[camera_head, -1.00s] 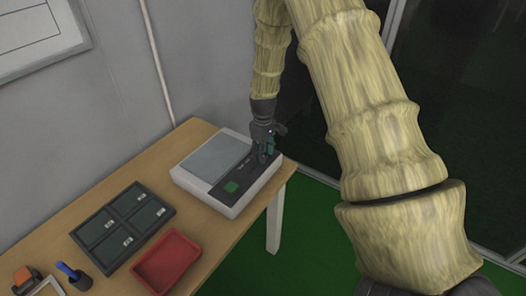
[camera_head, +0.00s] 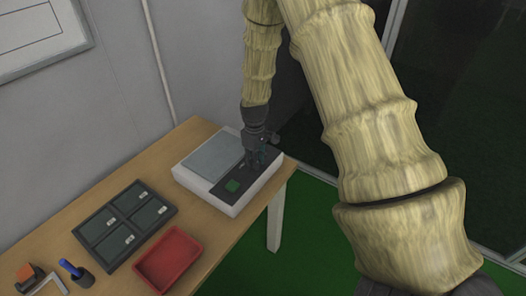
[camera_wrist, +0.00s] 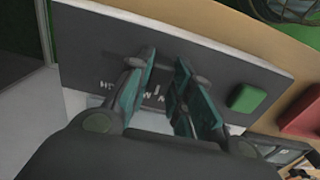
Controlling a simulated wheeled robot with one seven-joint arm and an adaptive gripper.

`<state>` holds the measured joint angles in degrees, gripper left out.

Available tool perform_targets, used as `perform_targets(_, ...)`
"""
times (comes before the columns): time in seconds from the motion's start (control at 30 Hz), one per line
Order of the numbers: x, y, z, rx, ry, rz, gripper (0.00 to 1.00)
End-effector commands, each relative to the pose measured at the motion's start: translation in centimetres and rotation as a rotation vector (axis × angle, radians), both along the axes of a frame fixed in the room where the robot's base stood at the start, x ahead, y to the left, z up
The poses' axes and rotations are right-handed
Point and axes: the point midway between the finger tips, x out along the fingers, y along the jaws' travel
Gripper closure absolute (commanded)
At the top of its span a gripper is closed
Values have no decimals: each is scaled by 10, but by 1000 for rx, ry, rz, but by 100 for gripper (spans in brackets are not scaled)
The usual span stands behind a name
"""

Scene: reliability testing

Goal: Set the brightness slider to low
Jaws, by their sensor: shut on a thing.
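The white device (camera_head: 232,208) with a grey top plate (camera_head: 213,156) stands at the table's right end. Its dark control panel (camera_head: 222,190) carries a green button (camera_head: 232,186), which also shows in the wrist view (camera_wrist: 247,97). My gripper (camera_head: 252,165) points down at the panel, beyond the green button. In the wrist view its teal-padded fingers (camera_wrist: 160,80) reach the panel, with a gap between them nearer the palm. They are shut on the slider knob, which the fingertips mostly hide. White lettering shows in part around the fingers; the slider's exact setting cannot be read.
On the wooden table (camera_head: 190,142) lie a dark four-part tray (camera_head: 122,232), a red bin (camera_head: 168,260), a blue-handled item (camera_head: 70,268) and an orange-topped block (camera_head: 25,272). The wall is behind. The table's right edge is close to the device.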

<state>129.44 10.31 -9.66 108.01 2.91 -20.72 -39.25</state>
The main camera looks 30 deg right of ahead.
Motion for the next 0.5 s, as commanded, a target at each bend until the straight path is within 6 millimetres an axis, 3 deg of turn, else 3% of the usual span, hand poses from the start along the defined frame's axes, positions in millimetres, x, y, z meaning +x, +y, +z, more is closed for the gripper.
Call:
perform_targets(0.13,-9,23,1,-1,0,1,100)
perform_targets(0.47,-11,30,1,1,0,3,100)
perform_targets(0.5,-11,31,0,2,1,3,77)
